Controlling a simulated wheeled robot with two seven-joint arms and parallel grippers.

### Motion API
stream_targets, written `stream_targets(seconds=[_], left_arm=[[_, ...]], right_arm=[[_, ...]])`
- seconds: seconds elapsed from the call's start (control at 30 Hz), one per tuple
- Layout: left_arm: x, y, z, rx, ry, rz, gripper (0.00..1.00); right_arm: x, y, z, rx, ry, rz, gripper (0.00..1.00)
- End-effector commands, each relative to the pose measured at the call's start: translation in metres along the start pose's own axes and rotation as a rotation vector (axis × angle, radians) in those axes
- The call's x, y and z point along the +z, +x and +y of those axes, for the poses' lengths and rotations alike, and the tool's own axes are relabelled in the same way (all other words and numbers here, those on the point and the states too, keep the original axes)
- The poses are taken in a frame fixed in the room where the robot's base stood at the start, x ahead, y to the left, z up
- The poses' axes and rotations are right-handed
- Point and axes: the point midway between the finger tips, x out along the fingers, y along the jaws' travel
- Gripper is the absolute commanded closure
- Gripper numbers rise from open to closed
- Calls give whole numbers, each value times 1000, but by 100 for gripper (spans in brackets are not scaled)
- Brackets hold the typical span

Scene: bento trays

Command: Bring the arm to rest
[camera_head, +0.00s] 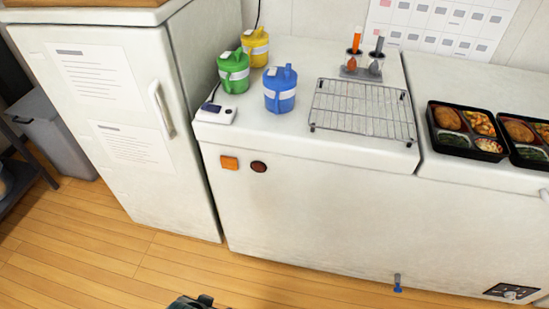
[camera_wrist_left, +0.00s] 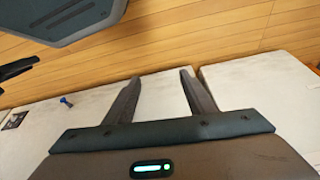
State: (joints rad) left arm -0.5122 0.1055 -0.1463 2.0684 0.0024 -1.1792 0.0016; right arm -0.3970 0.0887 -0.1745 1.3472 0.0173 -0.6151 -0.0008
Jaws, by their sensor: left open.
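My left gripper (camera_wrist_left: 160,85) shows in the left wrist view with its two dark fingers apart and nothing between them. Wooden floor and the white freezer front (camera_wrist_left: 235,82) lie behind the fingers. In the head view only a small dark part of my own body shows at the bottom edge; I cannot tell which part. My right gripper does not show clearly in either view.
The white chest freezer (camera_head: 330,215) carries green (camera_head: 233,73), yellow (camera_head: 255,48) and blue (camera_head: 280,90) containers, a wire rack (camera_head: 362,108) and bento trays (camera_head: 466,131). A white cabinet (camera_head: 125,110) stands left. The wooden floor (camera_head: 90,250) in front is clear.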

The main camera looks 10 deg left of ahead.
Motion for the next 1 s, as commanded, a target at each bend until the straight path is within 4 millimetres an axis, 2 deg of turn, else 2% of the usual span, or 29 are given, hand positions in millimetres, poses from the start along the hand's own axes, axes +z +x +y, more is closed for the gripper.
stream_targets(seconds=[0.03,0.2,0.4,0.5,0.7,1.0], left_arm=[[4,17,2,3,0,2,50],[20,74,9,13,3,34,50],[50,128,18,25,7,71,50],[65,147,21,29,8,89,50],[85,166,25,34,11,112,50],[89,170,26,35,12,119,50]], right_arm=[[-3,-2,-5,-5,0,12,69],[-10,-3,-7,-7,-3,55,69],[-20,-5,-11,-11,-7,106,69],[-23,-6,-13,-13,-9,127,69],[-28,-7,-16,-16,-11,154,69],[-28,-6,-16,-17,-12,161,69]])
